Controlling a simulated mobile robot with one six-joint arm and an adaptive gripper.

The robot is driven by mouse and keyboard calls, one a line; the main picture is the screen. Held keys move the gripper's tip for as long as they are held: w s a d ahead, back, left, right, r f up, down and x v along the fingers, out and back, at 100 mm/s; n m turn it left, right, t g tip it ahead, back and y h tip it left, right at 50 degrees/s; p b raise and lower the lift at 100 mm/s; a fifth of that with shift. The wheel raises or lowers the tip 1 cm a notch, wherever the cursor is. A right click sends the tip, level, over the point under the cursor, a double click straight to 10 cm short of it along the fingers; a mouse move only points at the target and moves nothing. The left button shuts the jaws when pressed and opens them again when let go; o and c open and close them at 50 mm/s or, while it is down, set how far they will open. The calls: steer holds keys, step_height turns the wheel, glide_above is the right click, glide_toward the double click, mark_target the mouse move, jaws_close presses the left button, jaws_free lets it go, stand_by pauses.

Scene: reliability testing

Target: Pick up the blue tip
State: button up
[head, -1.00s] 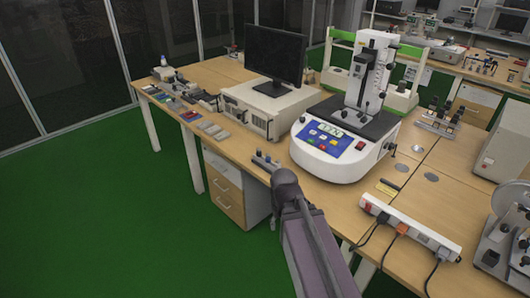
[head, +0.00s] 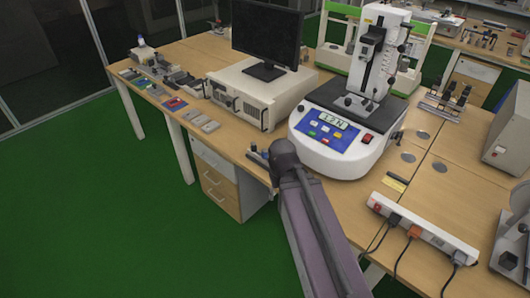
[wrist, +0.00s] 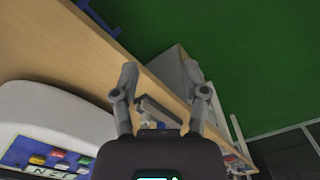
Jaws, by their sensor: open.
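A grey bar-like holder (wrist: 160,110) lies at the table edge, between and beyond the fingers.
The white tester (head: 335,160) with its blue panel stands close right of my arm. A monitor (head: 266,40) stands on a beige computer case (head: 240,92). A power strip (head: 425,232) with plugged cables lies at right. Drawers (head: 217,185) stand under the table (head: 440,190).

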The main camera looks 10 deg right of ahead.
steer(key=o, duration=0.3)
steer(key=w+a+f+m+t+h+b, duration=0.1)
steer(key=w+f+m+h+b, duration=0.25)
steer(key=w, duration=0.25)
steer(key=w+a+f+m+h+b, duration=0.1)
steer(key=w+f+m+h+b, duration=0.2)
steer(key=w+b, duration=0.25)
steer(key=w+a+r+m+t+h+b, duration=0.1)
steer(key=w+a+m+t+h+b, duration=0.3)
steer(key=w+a, duration=0.5)
steer(key=w+m+h+b, duration=0.2)
steer(key=w+b, duration=0.1)
steer(key=shift+a+r+m+t, duration=0.25)
steer(key=shift+a+m+t, duration=0.05)
steer(key=shift+a+m, duration=0.05)
steer(key=shift+w+d+b, duration=0.1)
steer(key=shift+w+b, duration=0.05)
steer(key=shift+b, duration=0.15)
